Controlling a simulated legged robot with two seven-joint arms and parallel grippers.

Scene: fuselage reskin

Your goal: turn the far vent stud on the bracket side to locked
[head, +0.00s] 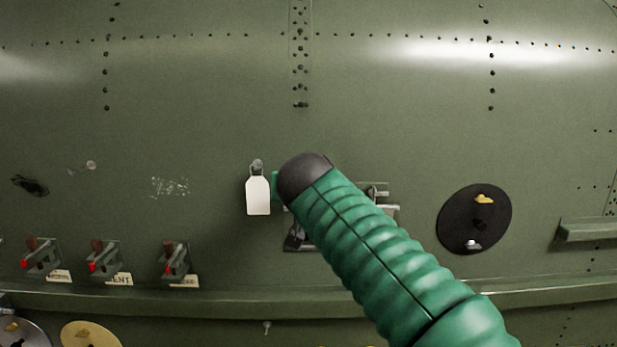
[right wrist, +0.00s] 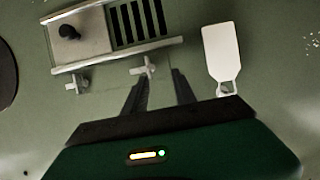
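The vent panel (right wrist: 110,35) shows in the right wrist view with dark slots, a black knob and light rails along its edges. One light winged stud (right wrist: 145,68) sits at its lower rail, close to the left fingertip. Another stud (right wrist: 75,83) sits further left. My right gripper (right wrist: 162,74) is open, with an empty gap between its fingers; whether the left finger touches the stud I cannot tell. In the head view my right arm covers most of the vent panel (head: 385,209) and hides the fingers. My left gripper is not in view.
A white tag (head: 258,195) hangs left of my right arm and shows beside the right finger (right wrist: 221,55). A black disc (head: 459,215) with a yellow and a silver stud is to the right. Red-tipped switches (head: 103,257) are lower left. A ledge (head: 590,230) juts out far right.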

